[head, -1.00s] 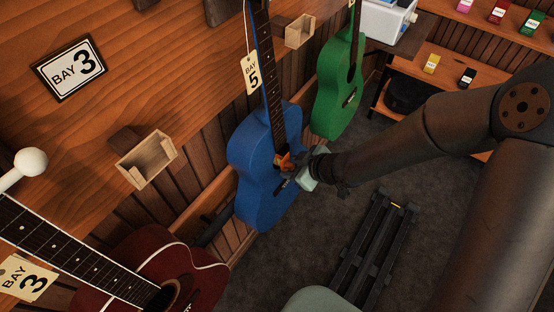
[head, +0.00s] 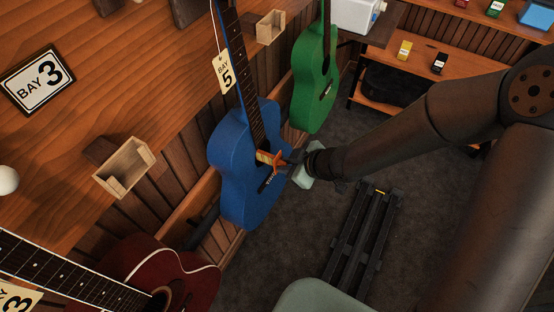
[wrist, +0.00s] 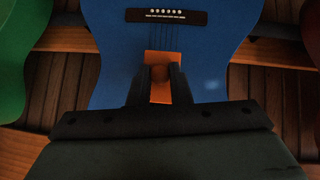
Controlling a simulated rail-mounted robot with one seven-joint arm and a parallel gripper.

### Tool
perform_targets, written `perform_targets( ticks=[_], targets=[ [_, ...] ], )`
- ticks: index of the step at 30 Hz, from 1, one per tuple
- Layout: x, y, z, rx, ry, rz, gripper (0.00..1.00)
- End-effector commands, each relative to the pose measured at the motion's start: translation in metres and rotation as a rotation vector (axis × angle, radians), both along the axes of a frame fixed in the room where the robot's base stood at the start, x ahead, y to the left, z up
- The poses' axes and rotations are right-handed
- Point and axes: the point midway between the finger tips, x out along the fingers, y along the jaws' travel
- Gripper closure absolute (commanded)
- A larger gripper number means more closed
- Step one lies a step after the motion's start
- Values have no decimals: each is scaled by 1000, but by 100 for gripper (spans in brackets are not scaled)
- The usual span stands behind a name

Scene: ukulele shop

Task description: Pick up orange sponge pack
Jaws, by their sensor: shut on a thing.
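The orange sponge pack (head: 266,157) is at the sound hole area of the blue ukulele (head: 230,160), against or among its strings. In the wrist view the pack (wrist: 160,92) is an upright orange strip between the two dark fingers, with strings running from its top to the bridge. My gripper (head: 277,161) is shut on the pack, with its fingers (wrist: 160,78) on either side of it. The fingers hide part of the pack. I cannot tell whether it is clear of the strings.
A green ukulele (head: 315,85) hangs to the right and a dark red one (head: 150,270) to the lower left. Wooden boxes (head: 125,168) jut from the wall. A BAY 5 tag (head: 223,74) hangs by the blue neck. A dark rail (head: 362,235) lies on the floor.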

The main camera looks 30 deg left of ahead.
Motion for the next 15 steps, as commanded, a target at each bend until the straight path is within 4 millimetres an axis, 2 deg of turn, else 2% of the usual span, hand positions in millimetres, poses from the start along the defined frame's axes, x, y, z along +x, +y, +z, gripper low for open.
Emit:
perform_targets(
  ticks=[15],
  targets=[
    [-12,-129,-16,-2,2,-8,100]
  ],
)
